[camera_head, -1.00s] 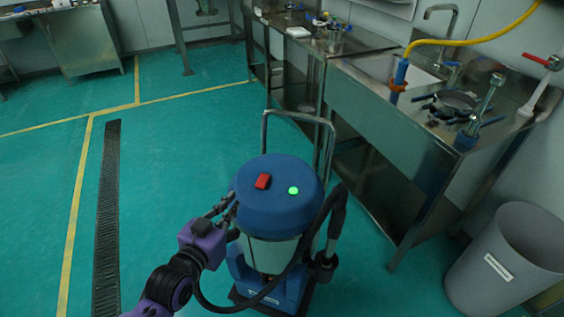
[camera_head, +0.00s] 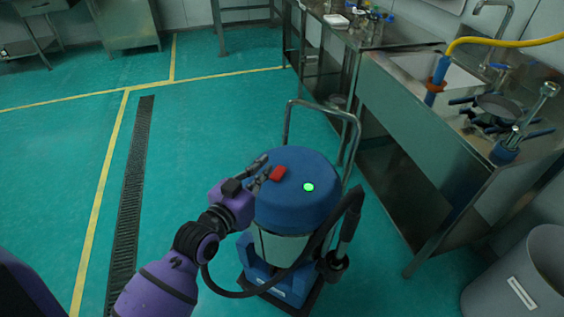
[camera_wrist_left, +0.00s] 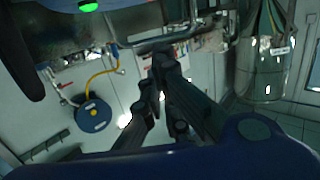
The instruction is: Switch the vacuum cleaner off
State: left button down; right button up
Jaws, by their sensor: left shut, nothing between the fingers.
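The vacuum cleaner (camera_head: 290,205) stands on the floor in the head view, with a blue domed lid and a grey body. A red switch (camera_head: 277,173) and a lit green light (camera_head: 308,187) are on top of the lid. My left gripper (camera_head: 263,169) is shut and empty, at the lid's left edge close beside the red switch. I cannot tell whether it touches the switch. In the left wrist view its dark fingers (camera_wrist_left: 162,95) show, but I cannot make out the switch there. My right gripper is not in view.
The cleaner's metal handle (camera_head: 320,105) rises behind it, and a black hose (camera_head: 345,215) runs down its right side. A steel sink bench (camera_head: 425,150) stands to the right, with a grey bin (camera_head: 520,275) at lower right. The floor to the left is clear.

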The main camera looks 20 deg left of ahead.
pick_arm(q)
send_over(282, 174)
jog(key=shift+s+a+f, duration=0.1)
jog(key=shift+s+f, duration=0.2)
jog(key=shift+f, duration=0.1)
jog(key=f, duration=0.3)
jog(key=shift+w, duration=0.25)
jog(key=shift+f, duration=0.55)
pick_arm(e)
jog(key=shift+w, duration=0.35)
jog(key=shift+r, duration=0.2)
